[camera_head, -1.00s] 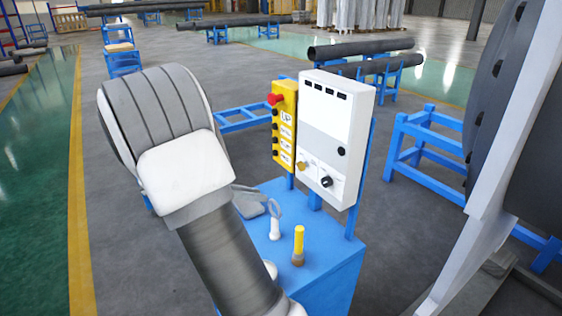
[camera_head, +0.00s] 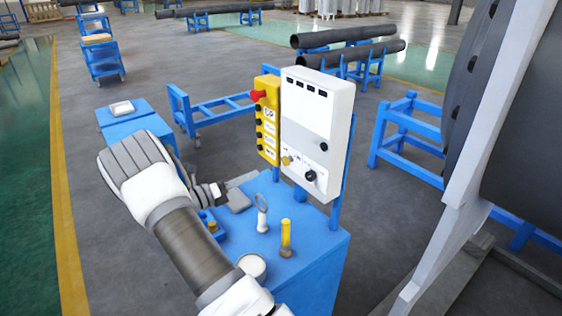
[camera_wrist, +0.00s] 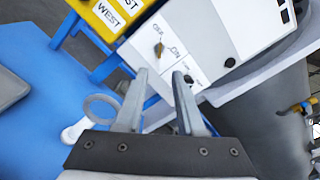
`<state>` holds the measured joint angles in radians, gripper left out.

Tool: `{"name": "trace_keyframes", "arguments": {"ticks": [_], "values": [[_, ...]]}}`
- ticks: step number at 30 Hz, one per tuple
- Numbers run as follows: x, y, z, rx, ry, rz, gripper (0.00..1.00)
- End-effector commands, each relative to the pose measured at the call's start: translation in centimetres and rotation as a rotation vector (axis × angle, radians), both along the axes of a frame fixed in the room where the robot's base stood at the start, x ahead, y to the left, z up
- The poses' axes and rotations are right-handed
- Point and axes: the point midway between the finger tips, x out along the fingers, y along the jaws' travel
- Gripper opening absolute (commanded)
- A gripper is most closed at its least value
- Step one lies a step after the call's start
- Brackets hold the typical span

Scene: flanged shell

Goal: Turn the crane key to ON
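The crane key (camera_head: 287,160) is a small brass key on the lower left front of the white control box (camera_head: 318,105). In the wrist view the key (camera_wrist: 158,49) stands beside OFF and ON lettering, with ON to its right. Its exact turn is hard to read. My gripper (camera_wrist: 160,80) is open and empty, its two grey fingers pointing toward the box's lower panel. The key appears just beyond the fingertips, apart from them. In the head view my gripper (camera_head: 220,189) is left of and below the box, partly hidden by my arm.
A yellow pendant (camera_head: 267,118) with a red button hangs left of the box. A black knob (camera_head: 310,175) is right of the key. The blue cart (camera_head: 310,265) below carries a ring-topped item (camera_head: 262,215) and a yellow-topped item (camera_head: 286,238). A large dark shell (camera_head: 530,120) stands right.

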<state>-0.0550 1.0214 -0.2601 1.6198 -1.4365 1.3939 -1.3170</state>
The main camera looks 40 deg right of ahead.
Motion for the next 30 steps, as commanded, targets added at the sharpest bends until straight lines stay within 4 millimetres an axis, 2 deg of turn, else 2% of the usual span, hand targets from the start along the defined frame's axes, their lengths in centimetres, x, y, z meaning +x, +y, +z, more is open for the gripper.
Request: {"name": "trace_keyframes", "arguments": {"ticks": [1, 9, 15, 21, 30], "values": [[-0.3, -1.3, 0.2, -0.001, 0.001, -0.004, 0.38], [-1.0, -7.2, 0.2, 0.0, 0.0, -0.004, 0.38], [-1.3, -10.6, 0.1, 0.0, -0.002, -0.002, 0.38], [-1.4, -12.3, 0.0, 0.001, -0.001, 0.0, 0.38], [-1.4, -12.5, 0.0, 0.001, -0.001, 0.0, 0.38]]}}
